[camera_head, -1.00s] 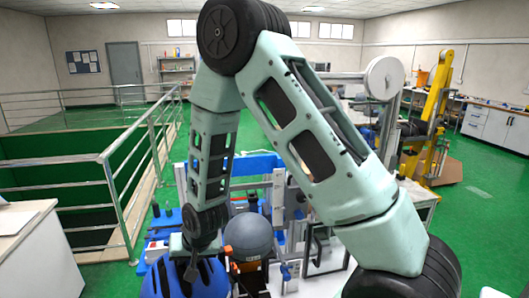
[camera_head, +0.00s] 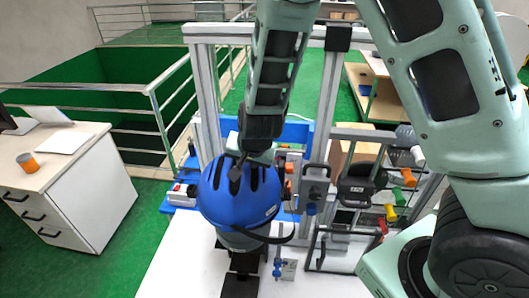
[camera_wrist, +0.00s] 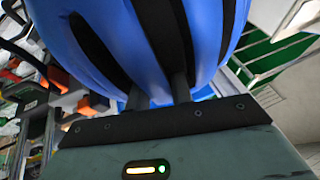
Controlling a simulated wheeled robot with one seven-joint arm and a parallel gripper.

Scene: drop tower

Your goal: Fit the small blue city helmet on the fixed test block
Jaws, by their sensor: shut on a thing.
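The blue city helmet (camera_head: 255,203), with dark vents, is in the middle of the head view, above the fixed test block (camera_head: 240,241). Only the grey lower part of the block shows under the helmet's rim; the rest is hidden, so I cannot tell how fully the helmet sits on it. A dark strap hangs at the helmet's right side. My gripper (camera_head: 237,174) reaches down from above and is shut on the helmet's top. In the wrist view the helmet (camera_wrist: 200,35) fills the upper middle, with the fingers at its vents.
A grey metal frame (camera_head: 207,90) stands around the block, with its crossbar behind my arm. A rack with coloured handles (camera_head: 402,178) is at the right. A white cabinet with an orange cup (camera_head: 27,161) stands at the left, and railings (camera_head: 160,100) edge a green pit behind.

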